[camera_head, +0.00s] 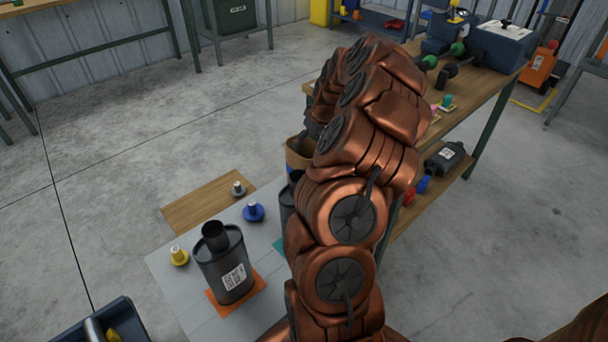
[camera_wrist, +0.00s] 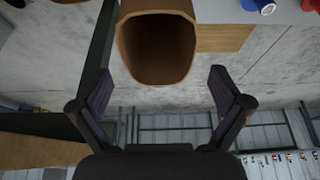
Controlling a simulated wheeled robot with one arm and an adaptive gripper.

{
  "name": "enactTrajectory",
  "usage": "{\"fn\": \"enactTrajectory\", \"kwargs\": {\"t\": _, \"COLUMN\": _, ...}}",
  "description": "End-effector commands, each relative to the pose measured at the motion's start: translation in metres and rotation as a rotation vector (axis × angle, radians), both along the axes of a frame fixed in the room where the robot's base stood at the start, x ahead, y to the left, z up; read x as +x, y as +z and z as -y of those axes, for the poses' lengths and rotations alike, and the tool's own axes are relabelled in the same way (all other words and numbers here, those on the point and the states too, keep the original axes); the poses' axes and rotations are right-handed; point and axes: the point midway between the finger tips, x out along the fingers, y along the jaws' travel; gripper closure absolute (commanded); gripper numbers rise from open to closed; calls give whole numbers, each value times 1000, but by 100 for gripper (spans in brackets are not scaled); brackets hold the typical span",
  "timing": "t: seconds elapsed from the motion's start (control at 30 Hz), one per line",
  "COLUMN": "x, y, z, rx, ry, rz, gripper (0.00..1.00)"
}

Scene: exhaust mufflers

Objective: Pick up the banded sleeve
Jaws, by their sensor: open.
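The sleeve is a brown, open-ended tube. In the wrist view the sleeve (camera_wrist: 156,77) shows its open rim and dark hollow inside, at the top centre. In the head view part of the sleeve (camera_head: 297,160) shows left of my arm, which hides the rest. The fingers look apart from the sleeve.
A dark muffler (camera_head: 224,270) stands on an orange mat on the grey table (camera_head: 185,295). Blue (camera_head: 253,211) and yellow (camera_head: 178,256) knobs stand near it. Another dark canister (camera_head: 287,207) is partly behind my arm. A wooden bench (camera_head: 490,98) with tools stands at right.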

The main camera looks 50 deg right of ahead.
Motion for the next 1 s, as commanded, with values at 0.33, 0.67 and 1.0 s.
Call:
{"fn": "enactTrajectory", "kwargs": {"t": 0.33, "x": 9, "y": -26, "z": 5, "rx": -4, "ry": -5, "rz": 1, "gripper": 0}}
{"fn": "enactTrajectory", "kwargs": {"t": 0.67, "x": 25, "y": -51, "z": 4, "rx": -2, "ry": -2, "rz": -1, "gripper": 0}}
{"fn": "enactTrajectory", "kwargs": {"t": 1.0, "x": 34, "y": -72, "z": 5, "rx": -1, "ry": -3, "rz": 0, "gripper": 0}}
